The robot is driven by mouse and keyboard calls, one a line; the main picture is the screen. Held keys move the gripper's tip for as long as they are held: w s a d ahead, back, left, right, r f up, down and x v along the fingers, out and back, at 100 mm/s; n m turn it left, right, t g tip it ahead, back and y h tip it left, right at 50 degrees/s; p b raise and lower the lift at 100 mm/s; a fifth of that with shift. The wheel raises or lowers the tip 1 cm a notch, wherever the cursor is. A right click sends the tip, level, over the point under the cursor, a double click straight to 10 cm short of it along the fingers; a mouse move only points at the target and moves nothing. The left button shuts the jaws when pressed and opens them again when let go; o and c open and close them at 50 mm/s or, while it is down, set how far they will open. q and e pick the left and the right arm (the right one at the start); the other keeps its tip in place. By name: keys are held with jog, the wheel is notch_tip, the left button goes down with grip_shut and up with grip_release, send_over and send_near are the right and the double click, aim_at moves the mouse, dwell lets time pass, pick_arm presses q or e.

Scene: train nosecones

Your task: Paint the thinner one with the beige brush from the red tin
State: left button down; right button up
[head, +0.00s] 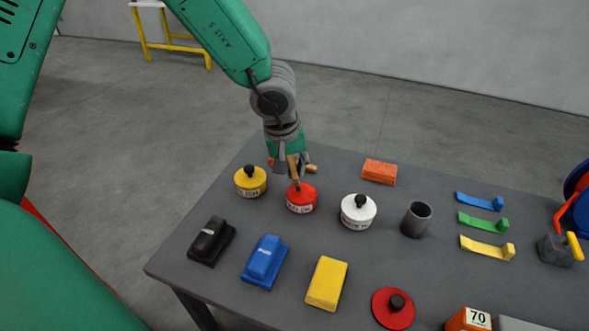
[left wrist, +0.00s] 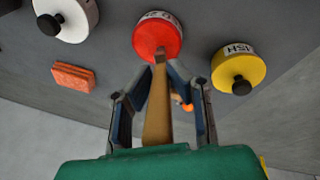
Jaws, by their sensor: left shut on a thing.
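My left gripper (head: 287,168) points down over the back left of the table. It is shut on a beige brush (head: 294,172), which also shows between the fingers in the left wrist view (left wrist: 157,115). The brush's far end is at the top of the red tin (head: 301,202); I cannot tell how deep it reaches. The red tin also shows in the left wrist view (left wrist: 157,38). A red lid with a black knob (head: 393,308) lies apart at the front. I cannot identify the thinner one. My right gripper is not in view.
Yellow (head: 250,182) and white (head: 358,212) lidded tins flank the red tin. A grey cup (head: 416,219) and an orange sponge-like block (head: 379,172) stand right. Black, blue and yellow blocks lie in front. Blue, green and yellow pieces lie right. An orange-brown object partly shows behind the gripper.

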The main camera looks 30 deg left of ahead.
pick_arm(q)
jog(key=shift+d+r, duration=0.15)
jog(key=shift+d, duration=0.65)
jog(key=shift+a+f, duration=0.35)
jog(key=shift+a, duration=0.25)
jog(key=shift+d, duration=1.15)
jog(key=shift+a+f, duration=0.1)
jog(key=shift+a, duration=0.2)
jog(key=shift+s+a+f, duration=0.1)
jog(key=shift+s+a, duration=0.05)
jog(key=shift+a, duration=0.5)
jog(key=shift+d, duration=0.2)
jog(key=shift+d+r+p, duration=0.35)
jog(key=shift+r+p, duration=0.05)
jog(key=shift+r, duration=0.15)
jog(key=w+p+v, duration=0.1)
jog(key=p+v, duration=0.5)
jog(key=p, duration=0.2)
jog(key=shift+w+r, duration=0.2)
jog(key=shift+w, duration=0.05)
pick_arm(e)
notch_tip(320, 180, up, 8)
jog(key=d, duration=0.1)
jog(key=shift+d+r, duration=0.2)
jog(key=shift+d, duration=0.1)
